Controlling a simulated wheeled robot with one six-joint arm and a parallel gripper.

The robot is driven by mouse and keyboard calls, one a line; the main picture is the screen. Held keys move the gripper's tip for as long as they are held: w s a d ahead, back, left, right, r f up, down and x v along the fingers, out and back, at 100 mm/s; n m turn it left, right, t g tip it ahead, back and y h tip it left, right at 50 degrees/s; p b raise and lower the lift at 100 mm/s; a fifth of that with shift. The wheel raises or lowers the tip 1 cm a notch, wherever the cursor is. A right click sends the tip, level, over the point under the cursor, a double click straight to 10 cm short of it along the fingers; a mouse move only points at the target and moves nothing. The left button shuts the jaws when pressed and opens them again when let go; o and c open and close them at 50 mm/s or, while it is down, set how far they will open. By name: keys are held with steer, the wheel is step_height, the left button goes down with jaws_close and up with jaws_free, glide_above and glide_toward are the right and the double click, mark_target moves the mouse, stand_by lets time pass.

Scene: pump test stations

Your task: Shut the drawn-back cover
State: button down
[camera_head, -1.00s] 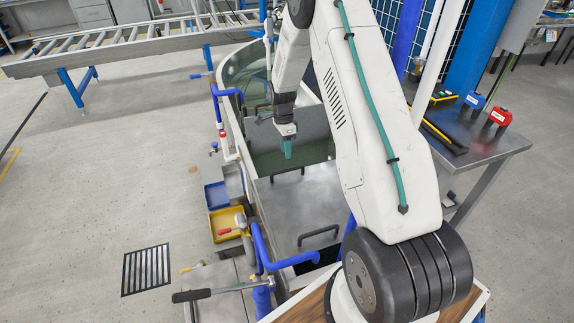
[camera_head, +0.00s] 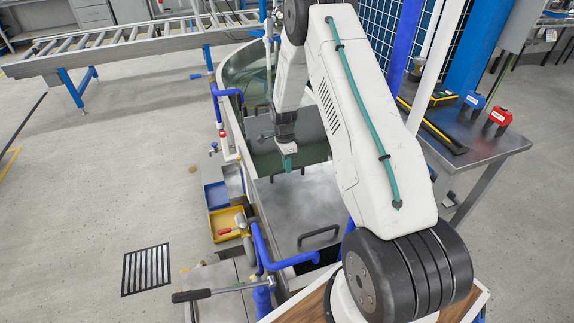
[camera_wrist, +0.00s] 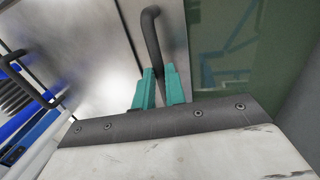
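A grey metal cover plate (camera_head: 283,205) lies over the tank, with a dark handle (camera_head: 320,237) near its front and another handle (camera_head: 296,171) at its far edge. Beyond the far edge the tank is uncovered and greenish (camera_head: 300,152). My gripper (camera_head: 288,166) points down at the far handle. In the wrist view my gripper's teal fingers (camera_wrist: 160,88) are apart, with the far handle (camera_wrist: 152,32) lined up between them. I cannot tell whether they touch it. The other handle (camera_wrist: 28,80) shows at the left.
Blue pipes (camera_head: 262,245) and a long-handled lever (camera_head: 215,291) run along the tank's left and front. Yellow and blue bins (camera_head: 226,222) stand left. A metal table (camera_head: 480,140) with red and blue boxes is at the right. A roller conveyor (camera_head: 130,40) is at the back left.

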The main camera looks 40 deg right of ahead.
steer(key=w+d, duration=0.2)
steer(key=w, duration=0.6)
steer(key=w+d, duration=0.2)
steer(key=w, duration=0.6)
steer(key=shift+d, duration=0.25)
steer(key=shift+s, duration=0.1)
steer(key=c, duration=1.5)
jaws_free()
steer(key=shift+o, duration=0.2)
steer(key=shift+r, duration=0.15)
step_height(320, 180, up, 8)
steer(key=w, duration=0.1)
steer(key=shift+w+d+f, duration=0.2)
steer(key=shift+w+f, duration=0.05)
